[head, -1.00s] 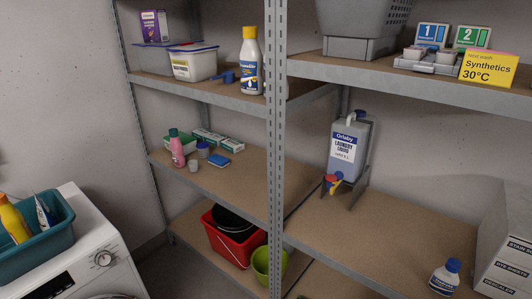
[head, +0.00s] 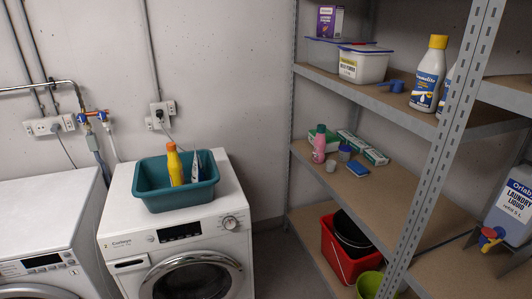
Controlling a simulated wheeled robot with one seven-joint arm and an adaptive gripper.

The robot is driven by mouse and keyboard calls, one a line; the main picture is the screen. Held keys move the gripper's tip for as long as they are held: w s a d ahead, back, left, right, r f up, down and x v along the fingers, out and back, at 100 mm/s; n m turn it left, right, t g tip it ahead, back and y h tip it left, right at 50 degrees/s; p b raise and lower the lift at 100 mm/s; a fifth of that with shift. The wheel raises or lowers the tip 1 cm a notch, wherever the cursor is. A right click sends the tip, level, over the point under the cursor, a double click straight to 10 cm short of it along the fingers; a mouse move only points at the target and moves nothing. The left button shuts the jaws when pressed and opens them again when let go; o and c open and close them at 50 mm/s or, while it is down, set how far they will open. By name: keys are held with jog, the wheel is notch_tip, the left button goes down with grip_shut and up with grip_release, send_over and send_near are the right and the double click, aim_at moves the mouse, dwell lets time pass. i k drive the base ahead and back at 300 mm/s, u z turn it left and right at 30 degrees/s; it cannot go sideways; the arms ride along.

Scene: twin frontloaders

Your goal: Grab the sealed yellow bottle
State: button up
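A yellow bottle with a reddish-orange cap (head: 174,166) stands in a teal basin (head: 150,199) on top of the right-hand washing machine (head: 185,225). Its lower part is hidden by the basin wall. I cannot tell from here whether it is sealed. Another bottle (head: 428,75), white and blue with a yellow cap, stands on the upper shelf at the right. My gripper is not in view.
A white and blue pack (head: 197,165) stands in the basin beside the yellow bottle. A second washer (head: 45,230) is at the left. The metal shelf upright (head: 437,150) and shelving fill the right side. Water taps (head: 94,117) are on the wall behind.

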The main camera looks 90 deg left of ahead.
aim_at(175, 165)
jog(key=u, duration=3.35)
